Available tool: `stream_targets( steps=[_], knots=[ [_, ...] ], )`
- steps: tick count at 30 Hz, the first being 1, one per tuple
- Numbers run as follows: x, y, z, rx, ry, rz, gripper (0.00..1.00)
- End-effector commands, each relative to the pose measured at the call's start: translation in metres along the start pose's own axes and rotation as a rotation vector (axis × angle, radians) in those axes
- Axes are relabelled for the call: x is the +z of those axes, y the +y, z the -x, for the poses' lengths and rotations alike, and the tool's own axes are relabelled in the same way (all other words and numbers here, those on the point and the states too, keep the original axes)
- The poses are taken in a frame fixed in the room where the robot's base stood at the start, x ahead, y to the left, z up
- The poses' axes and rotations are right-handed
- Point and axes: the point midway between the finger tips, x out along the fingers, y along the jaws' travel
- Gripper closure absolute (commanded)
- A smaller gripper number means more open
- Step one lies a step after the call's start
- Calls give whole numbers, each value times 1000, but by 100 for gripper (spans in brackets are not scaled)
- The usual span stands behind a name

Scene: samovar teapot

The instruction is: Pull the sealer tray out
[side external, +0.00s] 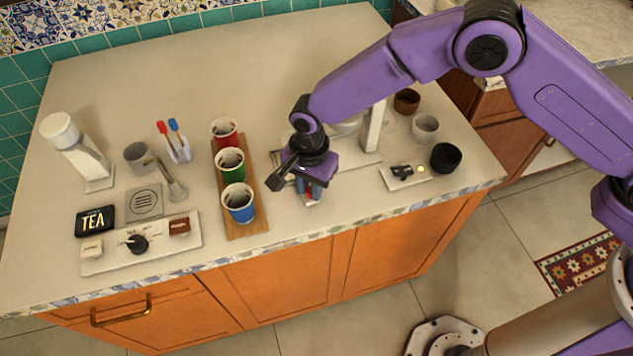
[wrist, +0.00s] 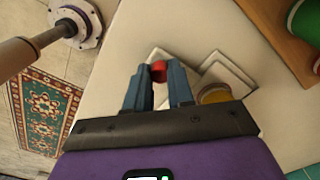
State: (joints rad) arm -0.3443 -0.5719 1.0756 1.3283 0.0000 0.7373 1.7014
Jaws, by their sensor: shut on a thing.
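My gripper (side external: 308,191) is low over the front part of the counter, just right of the cup board. Its blue fingers show in the wrist view (wrist: 158,76) and are shut on a small red handle (wrist: 158,70), with one finger on each side. A pale tray piece (wrist: 178,58) lies around and beyond the handle, which I take for the sealer tray. The white sealer (side external: 374,128) stands behind my gripper, partly hidden by my arm. A gold round part (wrist: 214,95) shows beside the right finger. How far the tray sits out of the sealer is hidden.
A wooden board (side external: 249,224) with red, green and blue cups stands close on the left. A small panel (side external: 404,176), a black cup (side external: 446,157) and a white cup (side external: 425,126) are to the right. The counter's front edge is near my gripper.

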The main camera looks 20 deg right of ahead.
Motion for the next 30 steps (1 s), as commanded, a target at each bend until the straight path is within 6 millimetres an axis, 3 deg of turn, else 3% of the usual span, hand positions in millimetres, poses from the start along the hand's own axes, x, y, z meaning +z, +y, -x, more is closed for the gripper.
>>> stream_targets(
  steps=[3,4,6,15,19,30],
  knots=[
    [-1,0,0,0,0,-2,100],
    [-1,0,0,0,0,-2,68],
    [-1,0,0,0,0,-2,52],
    [-1,0,1,0,0,-1,52],
    [-1,0,11,-2,0,0,52],
    [-1,-1,83,-5,-1,-1,52]
  ],
)
